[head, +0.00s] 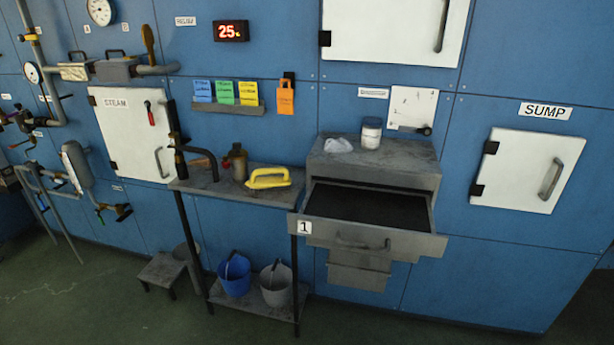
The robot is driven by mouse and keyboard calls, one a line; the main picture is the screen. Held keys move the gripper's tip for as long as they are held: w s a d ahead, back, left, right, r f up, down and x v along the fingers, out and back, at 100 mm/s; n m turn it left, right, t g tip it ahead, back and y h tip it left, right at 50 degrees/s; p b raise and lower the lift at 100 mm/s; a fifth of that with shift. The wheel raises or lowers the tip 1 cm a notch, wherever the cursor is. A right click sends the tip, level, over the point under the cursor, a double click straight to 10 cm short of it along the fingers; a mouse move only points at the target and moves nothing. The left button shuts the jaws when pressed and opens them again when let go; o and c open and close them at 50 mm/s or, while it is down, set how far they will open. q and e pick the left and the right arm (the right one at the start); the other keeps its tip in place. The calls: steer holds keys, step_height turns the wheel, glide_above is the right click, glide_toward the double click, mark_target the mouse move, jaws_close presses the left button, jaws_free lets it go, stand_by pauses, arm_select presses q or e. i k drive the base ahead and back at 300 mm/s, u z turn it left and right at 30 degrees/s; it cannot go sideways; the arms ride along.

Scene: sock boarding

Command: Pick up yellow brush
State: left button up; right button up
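The yellow brush (268,178) lies on the grey metal side table (220,187), close to its right end. It has a raised loop handle, and its underside is hidden. A brass-coloured can (237,162) stands just left of it on the same table. Neither of my grippers shows in the head view.
Right of the table is a grey cabinet with an open drawer (440,246), with a white jar (371,132) on top. A blue bucket (234,275) and a grey bucket (275,288) stand on the lower shelf. Pipes and a dark bent tube (205,154) flank the left. The front floor is clear.

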mark_target(258, 183)
steer(key=z, duration=0.55)
steer(key=i, duration=0.75)
steer(key=z, duration=0.25)
